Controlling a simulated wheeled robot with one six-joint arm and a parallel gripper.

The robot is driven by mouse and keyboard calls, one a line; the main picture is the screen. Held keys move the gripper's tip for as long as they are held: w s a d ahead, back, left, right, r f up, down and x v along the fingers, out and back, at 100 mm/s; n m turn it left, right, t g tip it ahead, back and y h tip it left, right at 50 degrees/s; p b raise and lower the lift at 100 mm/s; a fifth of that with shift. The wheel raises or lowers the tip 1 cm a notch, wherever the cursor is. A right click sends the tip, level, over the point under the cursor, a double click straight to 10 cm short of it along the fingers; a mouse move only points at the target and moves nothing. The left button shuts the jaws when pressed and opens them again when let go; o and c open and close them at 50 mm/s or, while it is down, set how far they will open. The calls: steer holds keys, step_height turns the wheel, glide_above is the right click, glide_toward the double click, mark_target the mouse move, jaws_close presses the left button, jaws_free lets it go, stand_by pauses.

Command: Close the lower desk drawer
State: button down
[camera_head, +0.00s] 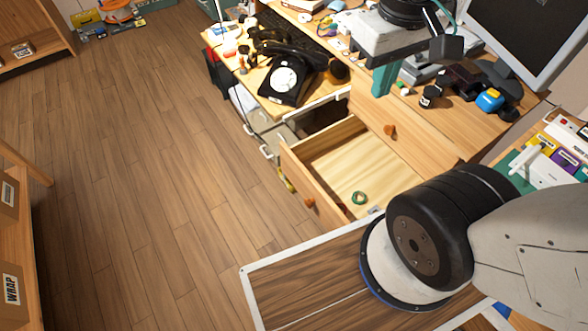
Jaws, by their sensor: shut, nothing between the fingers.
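The lower desk drawer (292,172) is pulled out, with its pale wooden inside showing. Its front has a round orange-brown knob (310,202). A small green ring (359,198) lies on the drawer floor. The upper drawer front (420,140), with a similar knob (390,130), is above and behind the open drawer. My gripper (382,82) has teal fingers that are shut and empty. It hangs beyond the open drawer in the picture, over the desk's front edge. My large arm joint hides the drawer's right end.
The desk (440,118) holds a black dial phone (287,78), a keyboard (295,35), a monitor (530,35) and small clutter. A white-edged wooden surface (300,285) lies below the drawer in the picture. The floor (150,180) to the left is clear. Shelves stand at the far left.

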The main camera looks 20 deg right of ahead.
steer(key=w+a+f+n+g+h, duration=0.1)
steer(key=w+a+f+n+h, duration=0.3)
steer(key=w+f, duration=0.5)
steer(key=w+a+f+n+g+h, duration=0.1)
steer(key=w+a+f+n+h, duration=0.15)
steer(key=w+f+n, duration=0.45)
steer(key=w+a+f+n+t+h, duration=0.1)
steer(key=w+a+f+n, duration=0.15)
steer(key=f, duration=0.55)
steer(key=w+a+f+n+t, duration=0.1)
steer(key=w+a+f, duration=0.15)
steer(key=f, duration=0.45)
steer(key=n+t, duration=0.1)
steer(key=n, duration=0.4)
glide_toward(304, 176)
step_height(304, 176, down, 5)
steer(key=d, duration=0.2)
steer(key=shift+w+d+r+h, duration=0.1)
steer(key=shift+w+d+h, duration=0.25)
steer(key=shift+d, duration=0.4)
steer(key=shift+d, duration=0.1)
